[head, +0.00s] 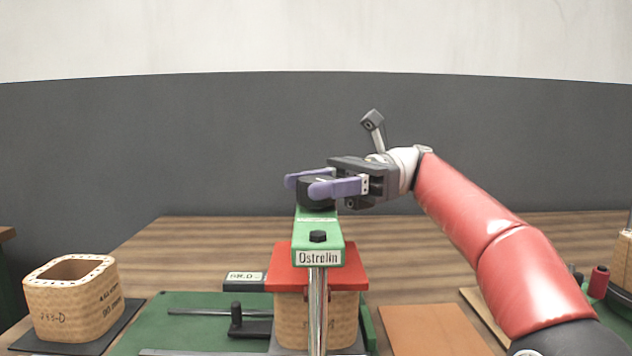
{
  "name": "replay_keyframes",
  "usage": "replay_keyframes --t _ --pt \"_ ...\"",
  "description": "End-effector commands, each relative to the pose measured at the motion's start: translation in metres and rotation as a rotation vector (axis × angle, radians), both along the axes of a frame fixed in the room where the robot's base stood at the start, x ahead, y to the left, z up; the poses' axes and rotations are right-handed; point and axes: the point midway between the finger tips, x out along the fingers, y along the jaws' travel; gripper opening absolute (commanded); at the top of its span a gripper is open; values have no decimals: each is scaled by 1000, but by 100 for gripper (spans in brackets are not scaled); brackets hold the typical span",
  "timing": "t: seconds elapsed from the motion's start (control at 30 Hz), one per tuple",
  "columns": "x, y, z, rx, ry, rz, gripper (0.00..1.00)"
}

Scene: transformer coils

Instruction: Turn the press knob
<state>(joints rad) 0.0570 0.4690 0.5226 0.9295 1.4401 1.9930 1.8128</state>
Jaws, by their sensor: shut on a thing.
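The press knob (316,197) is a round black knob on top of the green press head (318,250), which carries an "Ostrelin" label. My gripper (306,184) comes from the right at knob height. Its two purple fingers lie on the far and near sides of the knob and are shut on it. The fingers hide part of the knob's sides. Below the press head, a red plate (283,279) lies on top of a tan coil block (342,312). A bright metal post (317,305) shows in front of the block.
A tan hollow coil former (75,312) stands on a dark mat at the left. A green base (185,312) with a black clamp and rod lies in front. A brown board (435,328) lies right of the press. Red and dark spools stand at the far right. The wooden table behind is clear.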

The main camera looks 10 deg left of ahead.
Motion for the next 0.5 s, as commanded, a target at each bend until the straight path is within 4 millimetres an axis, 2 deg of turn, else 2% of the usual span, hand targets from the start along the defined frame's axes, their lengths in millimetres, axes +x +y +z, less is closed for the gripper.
replay_keyframes --t 0.5 --pt "0 0 -1 -2 -1 97 24"
